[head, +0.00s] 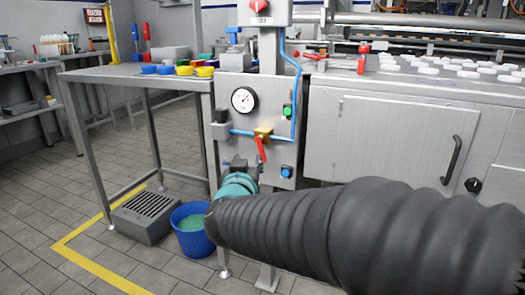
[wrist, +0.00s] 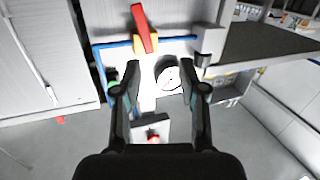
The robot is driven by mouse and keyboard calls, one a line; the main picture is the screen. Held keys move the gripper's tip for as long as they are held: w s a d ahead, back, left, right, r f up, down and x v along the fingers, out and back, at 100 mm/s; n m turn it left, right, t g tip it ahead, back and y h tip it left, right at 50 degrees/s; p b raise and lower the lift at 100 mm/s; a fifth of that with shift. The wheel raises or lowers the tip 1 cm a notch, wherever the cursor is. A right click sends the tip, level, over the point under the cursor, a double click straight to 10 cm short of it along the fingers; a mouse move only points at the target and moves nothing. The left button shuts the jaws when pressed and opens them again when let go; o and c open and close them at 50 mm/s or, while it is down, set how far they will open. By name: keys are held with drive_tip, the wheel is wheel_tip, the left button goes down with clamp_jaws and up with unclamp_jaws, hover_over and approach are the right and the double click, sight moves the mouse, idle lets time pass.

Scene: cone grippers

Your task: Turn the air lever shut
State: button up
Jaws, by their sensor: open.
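The red air lever (head: 261,148) hangs down and slightly tilted from a brass valve (head: 263,132) on the grey panel, across the horizontal blue pipe (head: 242,132). The wrist view looks upside down; there the lever (wrist: 140,26) points up from the valve (wrist: 149,42), crossing the blue pipe. My gripper (head: 238,162) is in front of the panel, just below and left of the lever. In the wrist view my gripper (wrist: 160,72) has its fingers spread, with nothing held between them. The lever lies beyond the fingertips, nearer the left one. Contact cannot be seen.
A round gauge (head: 243,100) sits above left of the valve. Green (head: 287,111) and blue (head: 286,172) buttons are to its right. A blue bucket (head: 193,232) stands below my gripper. A grey cabinet (head: 390,135) with a handle stands right; a table (head: 130,74) stands left.

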sight(261, 153)
drive_tip(key=w+d+h, duration=0.1)
drive_tip(key=w+h, duration=0.1)
drive_tip(key=w, duration=0.1)
drive_tip(key=w+d+f+m+h, duration=0.1)
drive_tip(key=w, duration=0.3)
drive_tip(key=w+d+f+h+b, duration=0.1)
drive_tip(key=w+h, duration=0.1)
drive_tip(key=w, duration=0.2)
drive_tip(key=shift+f+m+h, duration=0.2)
drive_tip(key=shift+m+h, duration=0.1)
clamp_jaws()
